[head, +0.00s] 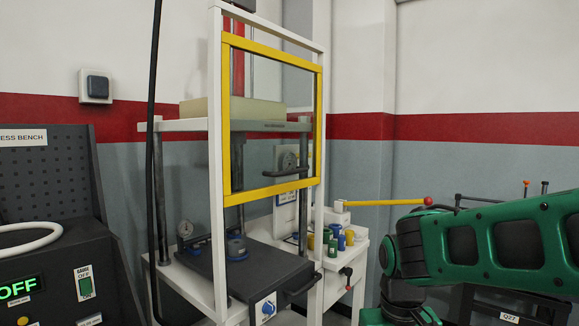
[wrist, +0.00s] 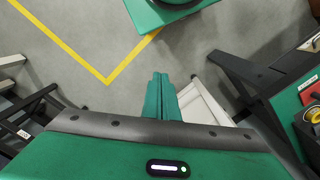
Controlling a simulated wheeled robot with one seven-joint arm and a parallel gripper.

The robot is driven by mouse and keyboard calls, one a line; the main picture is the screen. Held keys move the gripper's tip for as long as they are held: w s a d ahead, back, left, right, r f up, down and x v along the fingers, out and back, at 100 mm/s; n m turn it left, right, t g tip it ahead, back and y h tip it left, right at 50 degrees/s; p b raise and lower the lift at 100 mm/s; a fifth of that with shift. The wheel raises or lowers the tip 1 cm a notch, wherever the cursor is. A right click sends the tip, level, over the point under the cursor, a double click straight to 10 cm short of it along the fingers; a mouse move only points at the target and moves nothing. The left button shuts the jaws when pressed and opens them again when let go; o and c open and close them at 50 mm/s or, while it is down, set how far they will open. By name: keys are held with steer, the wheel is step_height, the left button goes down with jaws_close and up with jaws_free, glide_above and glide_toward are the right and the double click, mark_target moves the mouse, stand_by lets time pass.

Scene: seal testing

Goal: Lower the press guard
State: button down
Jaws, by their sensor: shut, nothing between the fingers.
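The press guard (head: 272,191) is a yellow-edged clear panel in the head view. It sits raised in the upper part of the white upright frame (head: 217,230), with its lower bar well above the dark press base (head: 265,276). My gripper (wrist: 159,76) shows in the wrist view with its two green fingers together, empty, over the grey floor. My green arm is at the right in the head view, apart from the guard. The guard is not visible in the wrist view.
Several small coloured cylinders (head: 333,248) stand on the white side table. A dark control bench (head: 60,260) reading OFF is at the left. A black vertical cable (head: 152,120) hangs left of the press.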

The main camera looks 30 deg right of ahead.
steer(key=w+d+r+n+t, duration=0.2)
steer(key=w+d+r+t, duration=0.15)
steer(key=w+r, duration=1.05)
steer(key=w+d+r+n+t, duration=0.2)
steer(key=w+r+t, duration=0.2)
steer(key=w+r, duration=0.95)
steer(key=w+d+r+n+t+y, duration=0.1)
steer(key=w+r+n+t+y, duration=0.15)
steer(key=r, duration=0.65)
steer(key=w+d+r+n+t+y, duration=0.15)
steer(key=w+r+n, duration=0.25)
steer(key=r, duration=0.5)
steer(key=w+a+f, duration=0.3)
steer(key=w+f, duration=0.5)
steer(key=f, duration=0.1)
steer(key=shift+w+f+g, duration=0.15)
steer(key=shift+g, duration=0.2)
